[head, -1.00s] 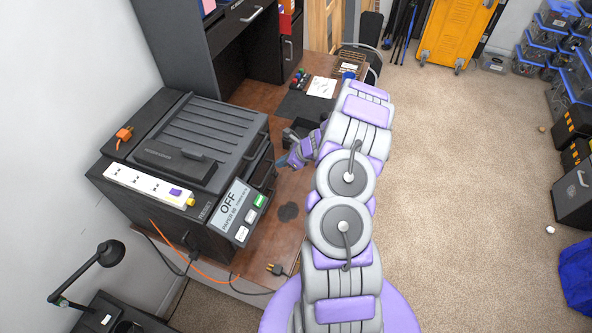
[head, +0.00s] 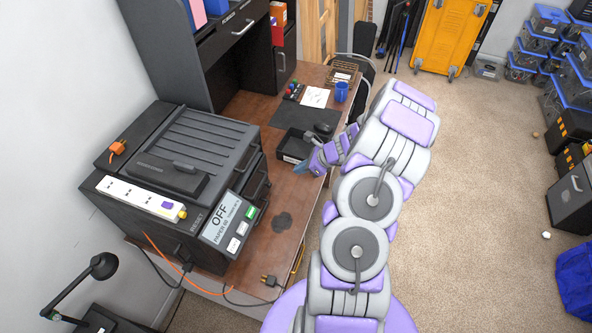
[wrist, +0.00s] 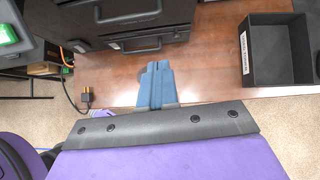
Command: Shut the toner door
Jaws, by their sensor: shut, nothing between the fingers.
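The dark printer (head: 165,225) stands on the desk at the left, with an OFF panel (head: 222,215) at its near corner. Its front faces right and carries stacked handled fronts; they show in the wrist view as an upper front (wrist: 125,12) and a lower front (wrist: 135,45). I cannot tell for sure which is the toner door; I see no panel clearly swung open. My gripper (head: 301,168) is shut and empty, apart from the printer's front, near the desk's right edge. Its blue fingers (wrist: 153,75) point toward the printer in the wrist view.
A black open tray (head: 292,147) sits just beyond my gripper and also shows in the wrist view (wrist: 278,85). A plug (head: 269,281) and cables lie by the near edge. Bare desktop (head: 285,195) separates printer and gripper.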

